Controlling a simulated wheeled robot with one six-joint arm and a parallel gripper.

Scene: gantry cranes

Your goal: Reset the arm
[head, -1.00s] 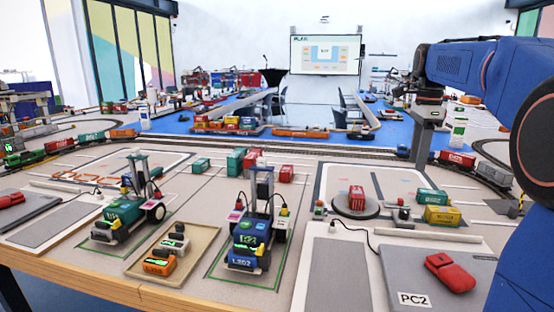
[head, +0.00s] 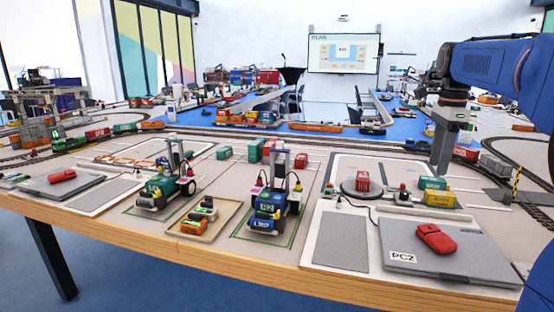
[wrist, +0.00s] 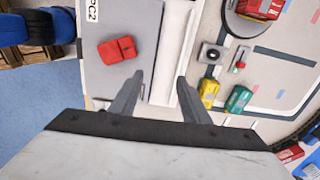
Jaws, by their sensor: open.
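My blue arm reaches in from the right of the head view, with my gripper (head: 443,150) pointing down over the right part of the table (head: 230,232). In the wrist view my gripper (wrist: 158,88) shows two grey fingers spread apart with nothing between them. Below them are the edge of the grey PC2 laptop (head: 452,258) and a pale strip. A red mouse (head: 435,238) lies on the laptop; it also shows in the wrist view (wrist: 117,49), left of the fingers. The gripper looks clear of these things.
A red container (head: 362,181) stands on a round turntable (head: 350,190). Green (head: 432,184) and yellow (head: 439,199) containers lie close to my gripper. Rail track with wagons runs behind.

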